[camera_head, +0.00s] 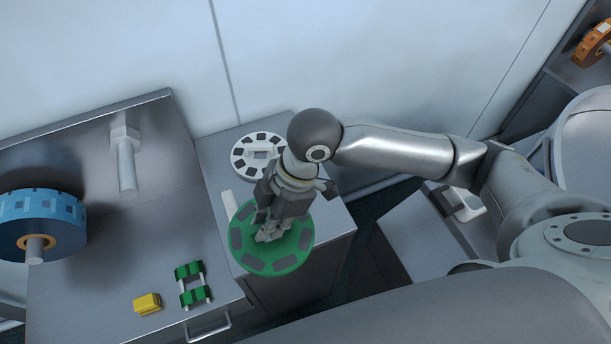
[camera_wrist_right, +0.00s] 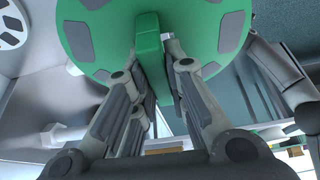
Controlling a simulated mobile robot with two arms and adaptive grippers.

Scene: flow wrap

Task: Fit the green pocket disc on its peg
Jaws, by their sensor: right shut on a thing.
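The green pocket disc (camera_head: 255,249) has dark pockets around its face and appears tilted above the grey cabinet top. My right gripper (camera_head: 271,232) is over its middle. In the right wrist view the gripper (camera_wrist_right: 156,70) is shut on the green central block of the disc (camera_wrist_right: 205,25). A bare grey peg (camera_head: 125,168) with a hexagonal base sticks out at the upper left, apart from the disc. A pale peg also shows at left in the right wrist view (camera_wrist_right: 60,134). My left gripper is not in view.
A blue disc (camera_head: 40,212) sits on another peg at far left. A white pocket disc (camera_head: 258,152) lies at the back of the cabinet top (camera_head: 215,150). A yellow block (camera_head: 147,304) and a green-and-white frame (camera_head: 191,284) lie on the grey surface at lower left.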

